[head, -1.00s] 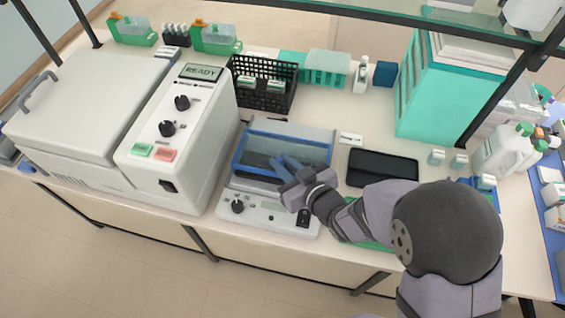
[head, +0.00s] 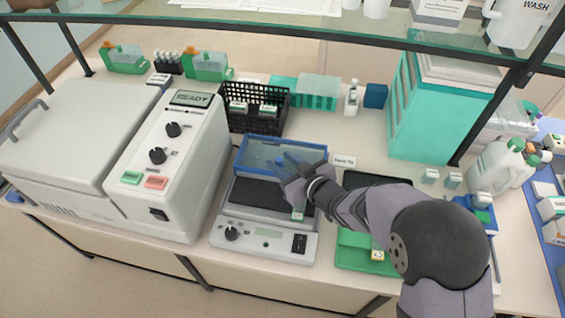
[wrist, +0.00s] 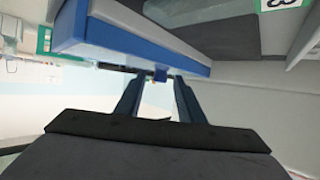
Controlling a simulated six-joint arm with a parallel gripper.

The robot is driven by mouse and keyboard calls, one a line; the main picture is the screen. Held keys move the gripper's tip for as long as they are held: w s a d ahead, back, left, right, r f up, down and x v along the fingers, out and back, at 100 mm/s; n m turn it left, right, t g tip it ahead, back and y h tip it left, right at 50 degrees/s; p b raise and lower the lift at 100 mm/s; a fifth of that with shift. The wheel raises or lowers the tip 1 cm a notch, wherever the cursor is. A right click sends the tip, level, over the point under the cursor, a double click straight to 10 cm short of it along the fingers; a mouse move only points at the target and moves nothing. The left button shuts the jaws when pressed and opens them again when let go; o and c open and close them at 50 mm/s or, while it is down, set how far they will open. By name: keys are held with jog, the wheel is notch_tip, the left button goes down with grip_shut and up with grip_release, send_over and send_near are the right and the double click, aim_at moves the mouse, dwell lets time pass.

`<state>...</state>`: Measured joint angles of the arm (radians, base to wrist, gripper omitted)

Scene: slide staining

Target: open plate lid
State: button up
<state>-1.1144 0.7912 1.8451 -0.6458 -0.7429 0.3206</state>
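The plate warmer (head: 220,243) stands on the bench with a knob and a switch on its front. Its clear lid has a blue frame (head: 238,160) and is raised toward the back, leaving the dark plate (head: 255,198) uncovered in front. My gripper (head: 285,163) is at the lid, its blue fingers seen against the clear panel. In the wrist view the fingers (wrist: 157,80) are apart, just below the lid's blue edge (wrist: 130,42). A small blue tab (wrist: 160,75) shows between the fingertips; whether they touch it, I cannot tell.
A white machine reading READY (head: 175,150) stands close on the left. A black basket (head: 255,108) is behind the warmer. A dark tray (head: 370,180) and a green tray (head: 352,255) lie to the right, partly under my arm. A glass shelf crosses above.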

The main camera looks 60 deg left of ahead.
jog(key=shift+d, duration=0.1)
jog(key=shift+b+v, duration=1.1)
jog(key=shift+v, duration=2.55)
jog(key=shift+w, duration=0.1)
